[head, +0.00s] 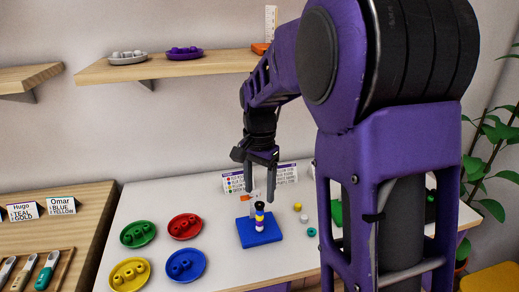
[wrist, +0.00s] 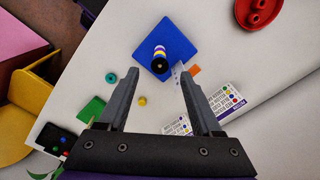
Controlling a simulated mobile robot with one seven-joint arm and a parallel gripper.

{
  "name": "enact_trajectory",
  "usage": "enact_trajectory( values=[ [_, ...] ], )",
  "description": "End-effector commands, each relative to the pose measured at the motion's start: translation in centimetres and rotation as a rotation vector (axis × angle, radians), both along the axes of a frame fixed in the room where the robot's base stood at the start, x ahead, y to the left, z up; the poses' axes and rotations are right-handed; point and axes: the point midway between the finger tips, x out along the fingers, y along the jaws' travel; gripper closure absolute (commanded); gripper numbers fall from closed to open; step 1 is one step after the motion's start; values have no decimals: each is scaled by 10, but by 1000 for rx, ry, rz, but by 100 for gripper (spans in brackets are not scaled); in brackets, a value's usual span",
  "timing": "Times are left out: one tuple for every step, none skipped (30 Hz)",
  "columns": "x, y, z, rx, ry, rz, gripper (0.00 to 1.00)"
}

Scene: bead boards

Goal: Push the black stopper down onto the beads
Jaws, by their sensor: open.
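A blue board (head: 268,238) lies on the white table, with an upright stack of beads (head: 260,221) on it. Yellow, white and purple bands show in the stack. The black stopper (head: 259,206) is at the top of the stack; it also shows end-on in the wrist view (wrist: 160,66). Whether it touches the bead below is too small to tell. My gripper (head: 259,196) is open and empty, pointing down just above the stack. In the wrist view the stopper appears between the two fingertips (wrist: 157,71), further from the camera than they are.
Green (head: 138,234), red (head: 185,226), yellow (head: 130,274) and blue (head: 186,265) dishes of beads stand left of the board. Loose yellow (head: 297,206) and teal (head: 311,232) beads lie to its right. Printed cards (head: 234,182) stand behind. A shelf (head: 190,66) hangs above.

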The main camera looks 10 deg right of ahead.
Motion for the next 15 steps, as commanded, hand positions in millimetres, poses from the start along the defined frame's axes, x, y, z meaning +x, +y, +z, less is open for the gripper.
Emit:
enact_trajectory(
  values=[
    [1, 0, 16, 0, -5, 0, 34],
    [1, 0, 24, 0, -5, 0, 34],
    [1, 0, 34, 0, -5, 0, 34],
    [1, 0, 42, 0, -4, 0, 34],
    [1, 0, 49, 0, -4, 0, 34],
    [1, 0, 59, 0, -4, 0, 34],
    [1, 0, 67, 0, -4, 0, 34],
    [1, 0, 74, 0, -4, 0, 34],
    [1, 0, 83, 0, -4, 0, 34],
    [0, 0, 90, 0, -3, 0, 34],
    [1, 0, 96, 0, -3, 0, 34],
    [0, 0, 103, -1, -2, 0, 34],
    [0, 0, 109, -1, -2, 0, 34],
    [0, 0, 114, 0, -3, 0, 34],
    [0, 0, 119, -1, -1, 0, 34]
  ],
)
